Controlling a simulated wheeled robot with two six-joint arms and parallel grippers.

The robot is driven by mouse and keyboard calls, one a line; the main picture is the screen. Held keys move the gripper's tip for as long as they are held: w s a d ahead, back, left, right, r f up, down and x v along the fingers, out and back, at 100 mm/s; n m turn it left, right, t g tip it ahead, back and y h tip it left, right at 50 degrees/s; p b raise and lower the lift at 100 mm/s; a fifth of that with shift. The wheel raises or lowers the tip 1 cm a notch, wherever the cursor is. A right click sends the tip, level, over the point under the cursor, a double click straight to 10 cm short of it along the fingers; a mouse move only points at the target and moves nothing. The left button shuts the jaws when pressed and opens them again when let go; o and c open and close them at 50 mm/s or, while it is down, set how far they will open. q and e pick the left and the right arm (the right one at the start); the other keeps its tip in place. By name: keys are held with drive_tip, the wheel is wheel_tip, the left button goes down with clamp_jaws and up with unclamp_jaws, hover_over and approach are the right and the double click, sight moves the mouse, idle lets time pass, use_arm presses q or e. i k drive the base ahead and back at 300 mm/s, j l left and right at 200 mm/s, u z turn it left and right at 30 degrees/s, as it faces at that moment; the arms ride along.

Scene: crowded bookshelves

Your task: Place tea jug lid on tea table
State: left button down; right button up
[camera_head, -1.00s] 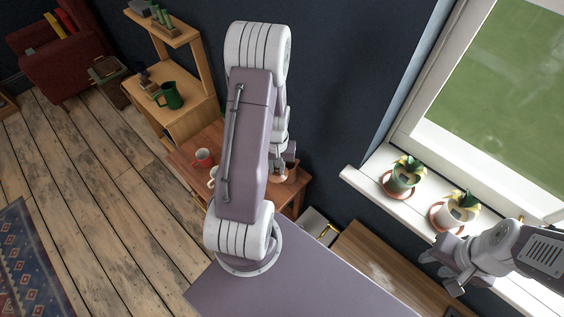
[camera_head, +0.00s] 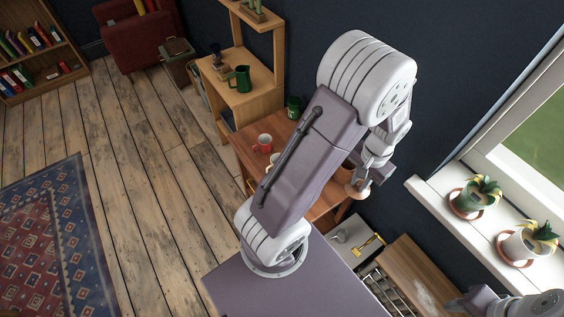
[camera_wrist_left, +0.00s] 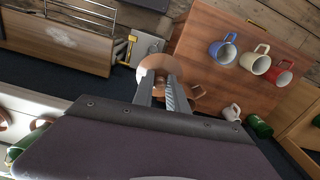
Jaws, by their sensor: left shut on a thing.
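My left gripper (camera_head: 370,180) is shut on a round copper-coloured lid (camera_wrist_left: 156,66), which also shows in the head view (camera_head: 357,190). In the wrist view the lid overlaps the near edge of the reddish-brown wooden tea table (camera_wrist_left: 225,82); its height above the table is unclear. The table also shows in the head view (camera_head: 258,130), partly hidden by my left arm. A copper-coloured object (camera_wrist_left: 196,92) is on the table beside the fingers, partly hidden. My right gripper (camera_head: 475,302) is at the bottom right, partly cut off.
Blue (camera_wrist_left: 223,50), white (camera_wrist_left: 256,61) and red (camera_wrist_left: 283,72) mugs stand on the table. Another white mug (camera_wrist_left: 232,112) and a green cup (camera_wrist_left: 258,126) are near its other end. A wooden cabinet top (camera_head: 415,275) is near the windowsill. Bare floor (camera_head: 150,190) lies left.

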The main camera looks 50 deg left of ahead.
sight(251, 135)
drive_tip(key=k+j, duration=0.2)
drive_tip(key=j, duration=0.25)
drive_tip(key=k+j+z, duration=0.15)
drive_tip(key=j, duration=0.3)
drive_tip(key=k+j, duration=0.25)
drive_tip(key=j, duration=0.15)
drive_tip(key=k+j+z, duration=0.15)
drive_tip(key=j, duration=0.25)
drive_tip(key=k+j, duration=0.25)
drive_tip(key=j, duration=0.15)
drive_tip(key=i+j+z, duration=0.1)
drive_tip(key=j, duration=0.25)
drive_tip(key=i+j, duration=0.15)
drive_tip(key=j, duration=0.25)
drive_tip(key=i+j+z, duration=0.15)
drive_tip(key=j, duration=0.25)
